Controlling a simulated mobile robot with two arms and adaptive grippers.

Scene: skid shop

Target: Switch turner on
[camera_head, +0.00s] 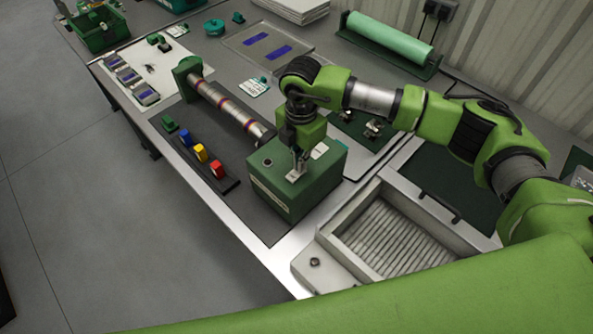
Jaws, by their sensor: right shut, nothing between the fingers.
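The turner is a green box (278,203) with a striped metal rod (228,108) running from it to a green end support (186,72). It stands on a dark mat along the bench's left edge. A small dark round knob (267,162) sits on the left of the box's top. A pale label (319,150) lies on the top's far right. My right gripper (296,176) is shut and empty, pointing down at the middle of the box top, just right of the knob. I cannot tell whether it touches the box or a switch under it. My left gripper is out of view.
A rack with blue, yellow and red blocks (201,153) lies left of the rod. A grey sink-like tray (395,231) sits right of the box. A green roll (391,38) stands at the back wall. A green crate (101,29) is far left.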

